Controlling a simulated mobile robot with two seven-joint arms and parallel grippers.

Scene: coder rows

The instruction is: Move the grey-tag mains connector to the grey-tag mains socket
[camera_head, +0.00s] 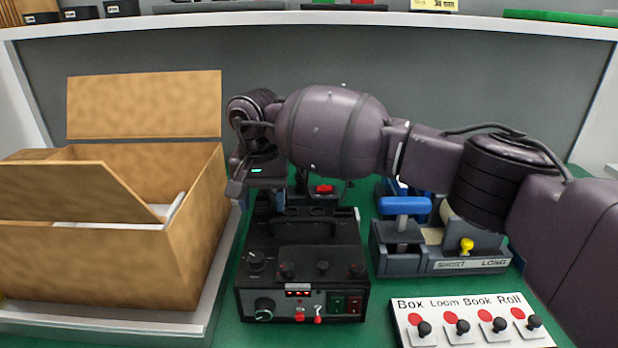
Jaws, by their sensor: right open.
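My right gripper (262,190) hangs over the back left of a black instrument box (305,257), at the end of my right arm, which comes in from the right. Its jaws are open, and I see nothing held between them. I cannot pick out a grey-tag mains connector or a grey-tag mains socket; the area behind the black box is partly hidden by my right arm and gripper. A red button (323,188) shows behind the box, below my forearm. My left gripper is not in view.
An open cardboard box (112,265) stands on a pale tray (190,325) at left. A grey fixture (440,262) with a blue handle (404,206) stands right of the black box. A labelled lever panel (470,328) lies at front right. A shelf (300,19) runs along the back.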

